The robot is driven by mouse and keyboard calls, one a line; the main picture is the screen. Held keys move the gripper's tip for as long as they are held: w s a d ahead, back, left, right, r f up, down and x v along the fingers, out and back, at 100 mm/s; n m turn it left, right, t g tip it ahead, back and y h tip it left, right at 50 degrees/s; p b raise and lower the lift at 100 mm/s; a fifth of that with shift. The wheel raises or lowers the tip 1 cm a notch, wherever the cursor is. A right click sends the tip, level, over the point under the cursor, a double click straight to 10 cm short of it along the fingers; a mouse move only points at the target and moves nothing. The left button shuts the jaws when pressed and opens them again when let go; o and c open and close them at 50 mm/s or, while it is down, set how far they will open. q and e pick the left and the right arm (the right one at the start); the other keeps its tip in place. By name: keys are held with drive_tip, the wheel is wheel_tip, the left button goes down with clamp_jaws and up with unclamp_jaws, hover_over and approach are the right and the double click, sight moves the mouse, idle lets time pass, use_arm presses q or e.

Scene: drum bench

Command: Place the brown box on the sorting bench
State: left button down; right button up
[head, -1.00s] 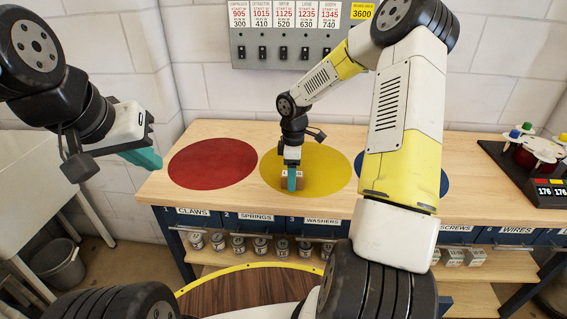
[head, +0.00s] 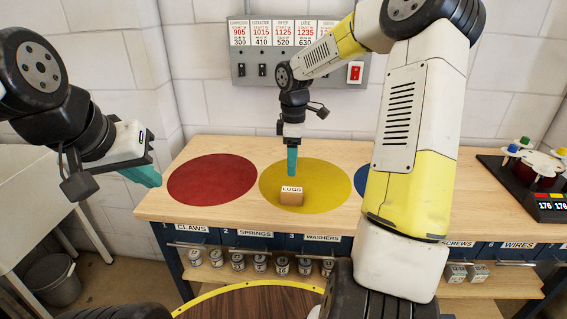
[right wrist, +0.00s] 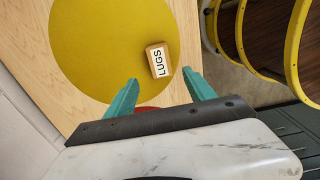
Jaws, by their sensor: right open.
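The brown box (head: 291,197), labelled LUGS, sits on the yellow circle (head: 330,185) of the wooden sorting bench (head: 240,146). My right gripper (head: 292,172) is above and just behind the box, apart from it. In the right wrist view the box (right wrist: 160,60) lies beyond the two spread teal fingers (right wrist: 160,88), with nothing between them. My left gripper (head: 150,178) hangs in the air left of the red circle (head: 211,180). The head view does not show clearly whether its jaws are apart.
A blue circle (head: 365,180) is partly hidden behind my right arm. A device with coloured knobs (head: 530,165) stands at the bench's right end. A round yellow-rimmed wooden top (head: 250,301) is in front of the bench. A grey bucket (head: 53,281) stands at lower left.

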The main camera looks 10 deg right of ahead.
drive_tip(key=s+r+m+t, duration=0.2)
drive_tip(key=s+r+m, duration=0.2)
drive_tip(key=s, duration=0.4)
drive_tip(key=s+a+r+m+t+y, duration=0.1)
drive_tip(key=s+r+m+t, duration=0.1)
drive_tip(key=s+r+m, duration=0.3)
drive_tip(key=s+a+r+m+t+y, duration=0.1)
drive_tip(key=s+r+m, duration=0.4)
drive_tip(key=s, duration=0.6)
drive_tip(key=shift+s+r+t, duration=0.2)
drive_tip(key=shift+r+t, duration=0.4)
drive_tip(key=shift+a, duration=0.1)
